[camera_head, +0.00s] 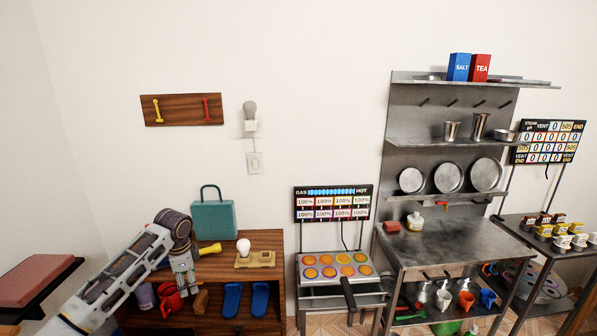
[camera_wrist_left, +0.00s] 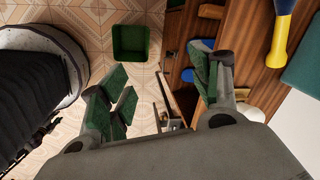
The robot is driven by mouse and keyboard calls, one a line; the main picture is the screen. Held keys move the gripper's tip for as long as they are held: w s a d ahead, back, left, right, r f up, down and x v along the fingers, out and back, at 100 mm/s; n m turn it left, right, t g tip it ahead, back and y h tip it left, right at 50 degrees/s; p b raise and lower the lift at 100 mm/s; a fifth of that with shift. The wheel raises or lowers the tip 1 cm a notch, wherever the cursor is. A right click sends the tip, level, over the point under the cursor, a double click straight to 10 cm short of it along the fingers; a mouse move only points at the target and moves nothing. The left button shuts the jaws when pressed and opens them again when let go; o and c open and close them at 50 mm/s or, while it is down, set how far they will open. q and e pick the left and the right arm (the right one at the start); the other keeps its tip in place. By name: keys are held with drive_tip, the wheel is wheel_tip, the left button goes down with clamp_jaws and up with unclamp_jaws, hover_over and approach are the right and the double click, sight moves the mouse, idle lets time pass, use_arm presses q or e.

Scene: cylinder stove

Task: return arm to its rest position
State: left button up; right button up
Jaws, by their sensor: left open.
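My left arm comes in from the lower left in the head view. Its gripper (camera_head: 187,288) points down at the front of the wooden cabinet (camera_head: 222,269), beside the shoes and cups on the lower shelf. In the left wrist view the two green-padded fingers of the left gripper (camera_wrist_left: 163,92) stand wide apart with nothing held between them. The wooden cabinet edge shows at the right of that view, close to one finger. My right gripper is in neither view.
A yellow flashlight (camera_head: 208,249), a teal case (camera_head: 213,219) and a white bulb on a wooden base (camera_head: 255,260) are on the cabinet. A green bin (camera_wrist_left: 130,42) stands on the floor. A padded bench (camera_head: 38,281) is at far left.

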use_arm(q)
drive_tip(key=s+f+n, duration=0.3)
drive_tip(key=f+n, duration=0.1)
drive_tip(key=f, duration=2.1)
drive_tip(key=s+f+n, duration=0.2)
drive_tip(key=s+f, duration=0.4)
drive_tip(key=f, duration=0.3)
drive_tip(key=s+f+n, duration=0.1)
drive_tip(key=s+f, duration=0.5)
drive_tip(key=f, duration=0.3)
drive_tip(key=s+f+n, duration=0.2)
drive_tip(key=s+f, duration=1.2)
drive_tip(key=s, duration=0.5)
drive_tip(key=s+d+f, duration=0.1)
drive_tip(key=s+f, duration=0.1)
drive_tip(key=s, duration=0.6)
drive_tip(key=s+d+f, duration=0.2)
drive_tip(key=s, duration=0.5)
drive_tip(key=s+d+f+n, duration=0.1)
drive_tip(key=s+f, duration=0.2)
drive_tip(key=s, duration=0.5)
drive_tip(key=shift+s+d, duration=0.35)
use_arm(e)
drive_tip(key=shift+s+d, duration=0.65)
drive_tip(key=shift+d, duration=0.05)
